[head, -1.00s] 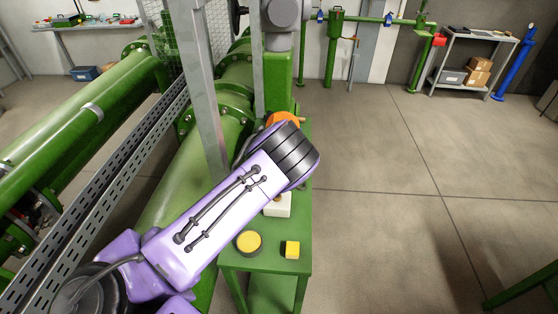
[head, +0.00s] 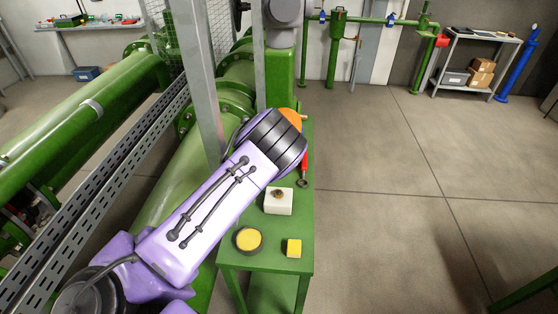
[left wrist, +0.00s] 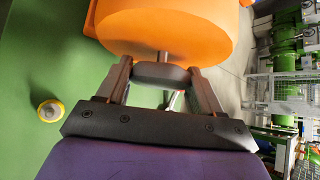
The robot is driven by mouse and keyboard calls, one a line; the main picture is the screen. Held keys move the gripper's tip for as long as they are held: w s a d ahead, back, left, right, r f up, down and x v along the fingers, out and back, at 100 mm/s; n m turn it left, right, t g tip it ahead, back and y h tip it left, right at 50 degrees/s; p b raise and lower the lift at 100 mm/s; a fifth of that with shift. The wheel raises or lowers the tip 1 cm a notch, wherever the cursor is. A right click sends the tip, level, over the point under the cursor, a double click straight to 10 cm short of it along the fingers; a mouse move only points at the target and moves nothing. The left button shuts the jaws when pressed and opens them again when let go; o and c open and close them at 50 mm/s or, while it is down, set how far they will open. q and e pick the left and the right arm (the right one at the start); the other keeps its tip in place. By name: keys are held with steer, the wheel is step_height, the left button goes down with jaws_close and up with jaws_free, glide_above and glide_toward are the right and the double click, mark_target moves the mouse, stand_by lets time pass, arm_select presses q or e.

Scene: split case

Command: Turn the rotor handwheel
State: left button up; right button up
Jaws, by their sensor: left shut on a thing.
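A large orange round body (left wrist: 170,30) fills the top of the left wrist view. Part of it shows in the head view (head: 291,119) beyond my left arm. A thin metal shaft comes out of it to a dark grey rounded piece (left wrist: 160,75), which looks like the handwheel. My left gripper (left wrist: 161,78) has one finger at each side of this piece and is shut on it. In the head view my purple left forearm and wrist hide the fingers and the handwheel. My right gripper is in neither view.
On the green stand (head: 262,262) are a white block (head: 278,202) with a brass piece, a round yellow-topped thing (head: 248,240), a yellow cube (head: 292,248) and a red-handled tool (head: 304,170). A grey post (head: 197,75) rises left of my arm. The floor at right is clear.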

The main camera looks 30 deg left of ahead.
arm_select(q)
steer(key=shift+f+n+t+h+b, duration=0.1)
steer(key=shift+n+t+h+b, duration=0.45)
steer(key=shift+b, duration=0.3)
steer(key=o, duration=1.1)
steer(key=shift+a, duration=0.1)
steer(key=shift+c, duration=0.2)
